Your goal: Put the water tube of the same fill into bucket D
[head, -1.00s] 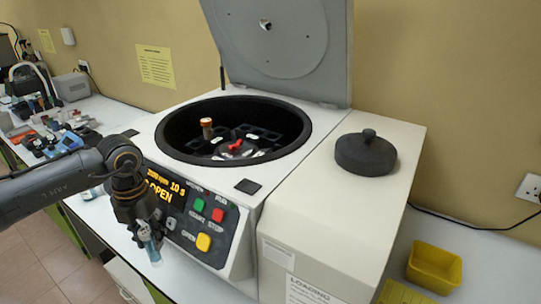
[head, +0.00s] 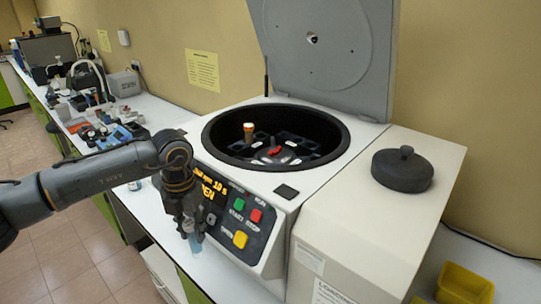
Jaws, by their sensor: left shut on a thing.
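My left gripper (head: 190,226) is shut on a clear tube with pale blue liquid (head: 195,243). It holds the tube roughly upright in front of the centrifuge's control panel, above the bench's front edge. The centrifuge (head: 262,222) has its lid open, and its panel shows "OPEN". Inside the bowl (head: 226,150) is a rotor with dark buckets (head: 300,145) and a red hub part (head: 274,151). Bucket letters are too small to read. My right gripper is not in view.
The raised lid (head: 325,40) stands behind the bowl. A dark round cover with a knob (head: 402,170) sits on the housing at right. A yellow bin (head: 465,284) is at the lower right. Lab items crowd the bench at the far left.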

